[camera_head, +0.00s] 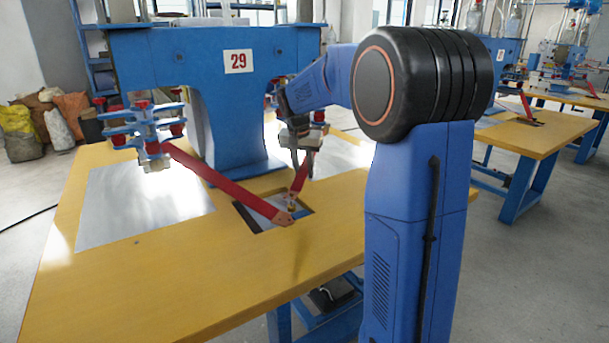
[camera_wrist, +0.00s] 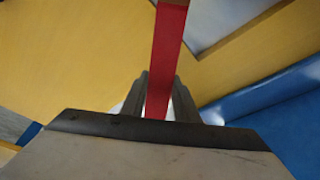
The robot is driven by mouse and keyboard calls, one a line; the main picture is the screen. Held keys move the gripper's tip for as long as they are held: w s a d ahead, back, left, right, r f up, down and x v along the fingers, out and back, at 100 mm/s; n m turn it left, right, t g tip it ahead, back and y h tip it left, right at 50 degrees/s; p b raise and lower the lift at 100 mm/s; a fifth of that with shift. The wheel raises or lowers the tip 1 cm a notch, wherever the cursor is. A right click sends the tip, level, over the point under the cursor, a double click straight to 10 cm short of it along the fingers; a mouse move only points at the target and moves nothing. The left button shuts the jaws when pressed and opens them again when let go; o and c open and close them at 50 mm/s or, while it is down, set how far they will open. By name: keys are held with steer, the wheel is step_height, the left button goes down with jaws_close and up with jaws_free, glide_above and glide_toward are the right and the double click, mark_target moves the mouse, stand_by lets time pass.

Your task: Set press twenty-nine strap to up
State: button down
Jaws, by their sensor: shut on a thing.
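Press twenty-nine is the blue machine (camera_head: 222,90) with a white "29" plate (camera_head: 238,61) on its beam. Two red straps run down from it to an opening in the yellow table. The left strap (camera_head: 225,185) slopes from the left press head to the opening. The right strap (camera_head: 301,172) rises steeply from the opening towards my gripper (camera_head: 304,158). In the wrist view my gripper (camera_wrist: 158,100) is shut on the red strap (camera_wrist: 167,55), which passes between its two grey fingers. The strap's upper end is hidden behind my arm in the head view.
The yellow table (camera_head: 130,275) has a metal plate (camera_head: 145,203) on its left side. The opening (camera_head: 262,212) lies near its front middle. Filled sacks (camera_head: 60,120) stand at the back left. Another yellow table (camera_head: 528,135) stands to the right, with grey floor between.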

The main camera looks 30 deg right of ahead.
mark_target(303, 170)
steer(key=shift+s+a+r+g+y, duration=0.1)
steer(key=shift+r+g+y, duration=0.25)
steer(key=shift+r, duration=0.7)
steer(key=shift+s+a+r+g+y, duration=0.1)
steer(key=shift+r+g+y, duration=0.25)
steer(key=shift+r, duration=0.7)
steer(key=shift+s+a+r+g+y, duration=0.15)
steer(key=shift+r+y, duration=0.25)
steer(key=shift+r, duration=0.65)
steer(key=c, duration=1.4)
jaws_free()
steer(key=shift+o, duration=0.2)
step_height(303, 170, up, 17)
steer(key=shift+r, duration=0.15)
steer(key=shift+s+a, duration=0.1)
steer(key=shift+s, duration=0.05)
